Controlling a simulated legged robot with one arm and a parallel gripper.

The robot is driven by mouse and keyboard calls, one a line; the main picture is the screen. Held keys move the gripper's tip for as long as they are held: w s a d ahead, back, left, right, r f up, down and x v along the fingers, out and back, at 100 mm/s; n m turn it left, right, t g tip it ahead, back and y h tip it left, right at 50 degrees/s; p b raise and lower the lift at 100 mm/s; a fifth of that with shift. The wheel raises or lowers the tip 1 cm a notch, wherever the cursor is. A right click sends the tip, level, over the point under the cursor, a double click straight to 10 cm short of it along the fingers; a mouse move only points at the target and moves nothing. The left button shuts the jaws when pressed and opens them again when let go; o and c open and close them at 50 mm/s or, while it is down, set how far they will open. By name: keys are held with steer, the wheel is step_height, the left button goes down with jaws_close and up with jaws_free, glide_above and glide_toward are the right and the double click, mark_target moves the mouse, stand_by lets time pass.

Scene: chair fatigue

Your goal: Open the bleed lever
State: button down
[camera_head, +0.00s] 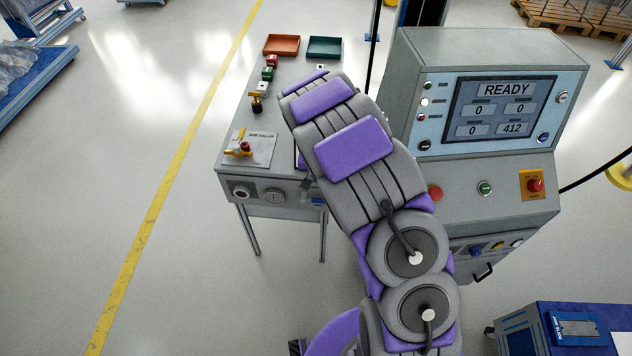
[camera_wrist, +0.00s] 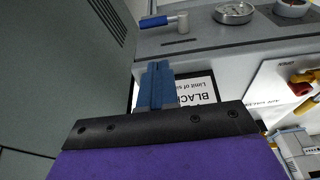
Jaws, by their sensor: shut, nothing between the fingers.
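A small lever with a blue handle (camera_wrist: 157,22) and a metal pivot end sits on the grey bench front in the wrist view. A bit of blue, likely the same handle, shows beside my arm in the head view (camera_head: 318,201). My gripper (camera_wrist: 157,70) has blue fingers that are shut and empty. The fingertips point toward the lever and appear just short of it, with a visible gap in the picture. In the head view my purple and grey arm covers the gripper, and I cannot make out the fingers there.
A round gauge (camera_wrist: 233,12) sits beside the lever. A white printed label (camera_wrist: 190,92) lies behind the fingers. The bench (camera_head: 226,150) carries a plate with a yellow and red valve (camera_head: 240,149). A grey console (camera_head: 412,75) reading READY stands at right.

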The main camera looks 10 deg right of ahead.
steer(key=b, duration=0.2)
glide_above(319, 199)
steer(key=x, duration=0.4)
steer(key=s+x, duration=0.1)
steer(key=x, duration=0.2)
steer(key=shift+a+f, duration=0.1)
steer(key=f, duration=0.1)
steer(key=f+b, duration=0.1)
steer(key=f, duration=0.3)
steer(key=shift+s+a+f, duration=0.1)
steer(key=shift+a+f, duration=0.1)
steer(key=shift+a, duration=0.2)
steer(key=shift+f+b, duration=0.2)
steer(key=shift+b, duration=0.1)
steer(key=shift+d, duration=0.15)
steer(key=shift+d, duration=0.1)
steer(key=shift+s+f, duration=0.1)
